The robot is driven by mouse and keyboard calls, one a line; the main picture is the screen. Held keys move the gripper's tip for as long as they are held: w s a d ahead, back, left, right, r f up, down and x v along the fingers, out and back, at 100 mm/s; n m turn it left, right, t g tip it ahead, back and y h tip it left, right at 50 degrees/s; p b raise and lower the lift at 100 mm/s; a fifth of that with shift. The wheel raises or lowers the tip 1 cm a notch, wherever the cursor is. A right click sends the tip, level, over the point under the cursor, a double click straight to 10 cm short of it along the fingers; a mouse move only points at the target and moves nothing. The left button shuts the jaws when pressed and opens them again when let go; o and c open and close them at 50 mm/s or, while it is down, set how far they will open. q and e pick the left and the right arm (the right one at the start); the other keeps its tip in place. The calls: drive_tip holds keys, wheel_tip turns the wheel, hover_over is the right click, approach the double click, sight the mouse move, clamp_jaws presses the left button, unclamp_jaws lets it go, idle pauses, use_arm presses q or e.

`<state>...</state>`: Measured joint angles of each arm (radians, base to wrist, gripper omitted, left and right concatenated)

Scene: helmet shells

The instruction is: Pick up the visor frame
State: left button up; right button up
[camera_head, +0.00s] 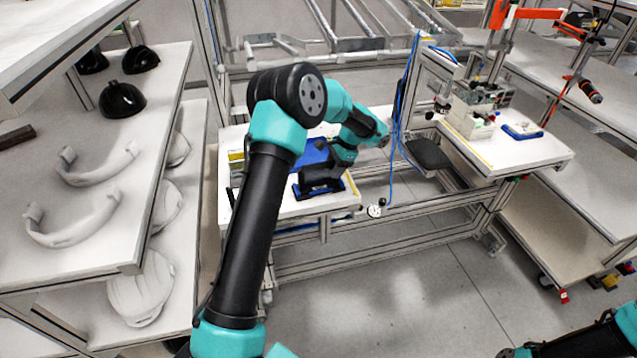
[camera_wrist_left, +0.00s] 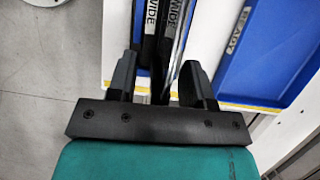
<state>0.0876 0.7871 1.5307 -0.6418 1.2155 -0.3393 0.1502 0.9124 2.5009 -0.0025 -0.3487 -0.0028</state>
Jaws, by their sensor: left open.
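Two pale curved bands that look like visor frames lie on the left shelf, one farther back (camera_head: 98,172) and one nearer (camera_head: 72,228). My left gripper (camera_head: 312,188) is away from them, low over the middle table. In the left wrist view its two fingers (camera_wrist_left: 158,80) are apart. Dark strips marked "WIDE" (camera_wrist_left: 150,25) and a shiny edge run between and beyond the fingers. I cannot tell whether they belong to a visor frame or a holder, or whether the fingers touch them. My right gripper is out of view; only part of that arm shows.
A blue tray marked "READY" (camera_wrist_left: 270,45) lies right of the fingers. Black domed shells (camera_head: 122,100) stand on the left shelf, with white shells (camera_head: 142,288) below. A workbench (camera_head: 530,150) with fixtures stands at right. The floor between is clear.

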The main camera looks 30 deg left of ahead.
use_arm(q)
drive_tip(key=shift+a+f, duration=0.1)
drive_tip(key=shift+f, duration=0.1)
idle(0.3)
clamp_jaws()
